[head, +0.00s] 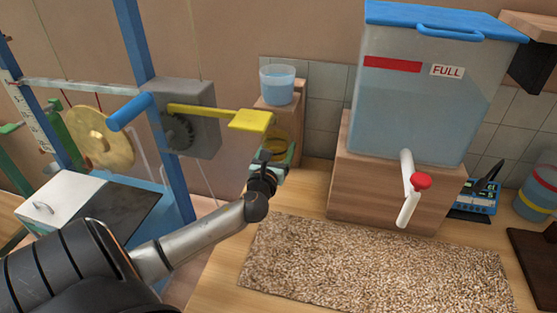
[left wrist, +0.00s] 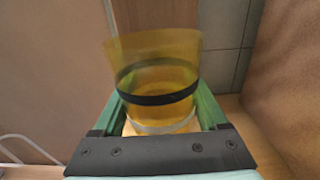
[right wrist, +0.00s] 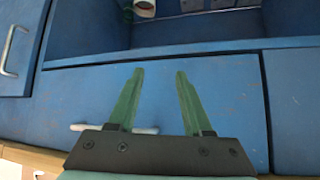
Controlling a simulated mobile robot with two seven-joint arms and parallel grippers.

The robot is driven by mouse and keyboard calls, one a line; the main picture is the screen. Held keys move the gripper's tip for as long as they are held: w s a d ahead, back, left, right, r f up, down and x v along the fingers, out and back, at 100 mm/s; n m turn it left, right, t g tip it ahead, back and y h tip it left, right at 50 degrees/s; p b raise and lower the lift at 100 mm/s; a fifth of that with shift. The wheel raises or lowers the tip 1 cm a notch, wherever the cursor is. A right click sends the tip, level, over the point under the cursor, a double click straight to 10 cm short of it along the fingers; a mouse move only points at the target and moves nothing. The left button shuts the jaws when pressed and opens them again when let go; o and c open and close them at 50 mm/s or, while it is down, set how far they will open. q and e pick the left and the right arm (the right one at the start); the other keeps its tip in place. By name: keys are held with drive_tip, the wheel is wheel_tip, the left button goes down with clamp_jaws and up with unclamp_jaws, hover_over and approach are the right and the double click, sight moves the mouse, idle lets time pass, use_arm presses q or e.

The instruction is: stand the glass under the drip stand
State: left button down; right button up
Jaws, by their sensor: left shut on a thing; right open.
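An amber see-through glass (head: 279,144) with a black band is in front of a wooden stand (head: 298,121). A clear cup of bluish water (head: 277,84) sits on top of this stand, which looks like the drip stand. My left gripper (head: 273,163) is shut on the glass. In the left wrist view the glass (left wrist: 155,75) is upright between the green fingers; whether its base touches the counter I cannot tell. A yellow paddle (head: 252,120) partly covers the glass in the head view. My right gripper (right wrist: 160,72) is open and empty, facing a blue cabinet (right wrist: 210,100).
A large water tank (head: 420,100) with a red-knobbed tap (head: 421,181) stands on a wooden block to the right. A speckled mat (head: 370,265) lies in front.

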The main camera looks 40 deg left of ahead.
sight(278, 160)
use_arm(q)
wheel_tip(278, 160, down, 4)
drive_tip(key=shift+f+b, duration=0.15)
drive_tip(key=shift+b, duration=0.7)
drive_tip(key=shift+w+a+f, duration=0.1)
drive_tip(key=shift+w+f, duration=0.05)
drive_tip(key=shift+f, duration=0.15)
drive_tip(key=shift+f, duration=0.2)
unclamp_jaws()
drive_tip(key=shift+r, duration=0.2)
drive_tip(key=v, duration=1.2)
